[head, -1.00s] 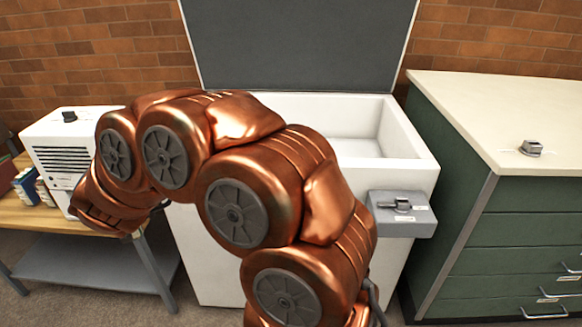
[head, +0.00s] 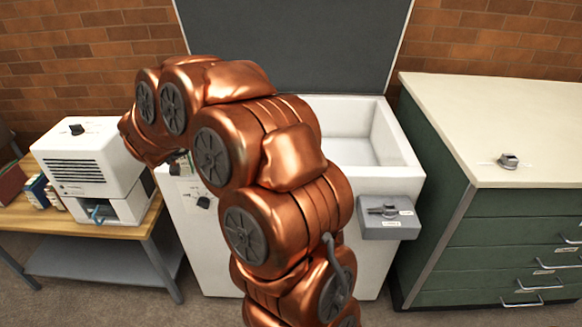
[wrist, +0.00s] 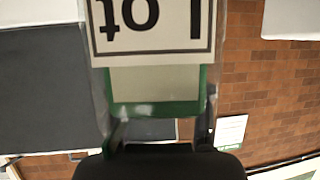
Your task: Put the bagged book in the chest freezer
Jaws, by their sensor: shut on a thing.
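The bagged book (wrist: 155,83) fills the upper middle of the wrist view: a green cover with a pale panel and a white label showing upside-down "Lot" lettering, inside clear plastic. My gripper (wrist: 162,132) is shut on it at its near edge. The white chest freezer (head: 385,200) stands in the middle of the head view. Its grey lid (head: 290,45) is raised and its pale interior shows open. My arm covers the freezer's left part, with its far end near the freezer's left side. My gripper and the book cannot be made out clearly in the head view.
A white machine (head: 90,160) stands on a wooden table (head: 60,222) at left, with small boxes (head: 38,190) beside it. A grey latch box (head: 390,222) juts from the freezer's front. A green drawer cabinet (head: 530,205) stands close on the right. A brick wall is behind.

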